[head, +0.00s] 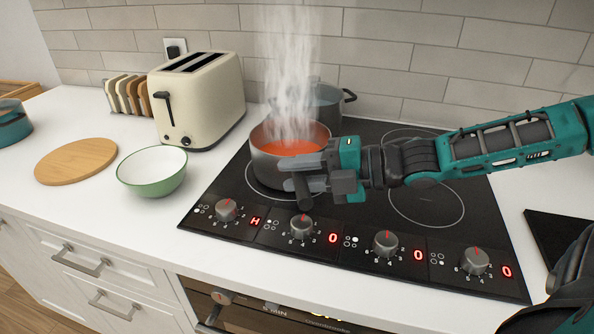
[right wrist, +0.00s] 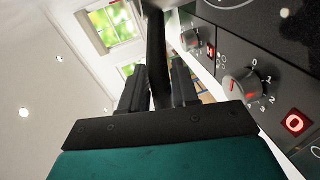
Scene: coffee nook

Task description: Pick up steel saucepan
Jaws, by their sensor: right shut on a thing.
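The steel saucepan (head: 268,165) stands on the left front zone of the black hob, with orange-red liquid inside and steam rising from it. Its dark handle (head: 303,192) points toward the front of the hob. My right gripper (head: 308,178) comes in from the right and is shut on the handle. In the right wrist view the dark handle (right wrist: 157,55) runs between the two fingers (right wrist: 157,92). Part of the pan's right side is hidden behind the gripper. I cannot tell whether the pan is lifted off the hob. My left gripper is not in view.
A grey pot (head: 325,105) stands behind the saucepan on the hob (head: 470,255). A cream toaster (head: 215,95), a green bowl (head: 150,185) and a round wooden board (head: 75,161) are to the left. Knobs (head: 386,243) line the hob's front. The right hob zones look empty.

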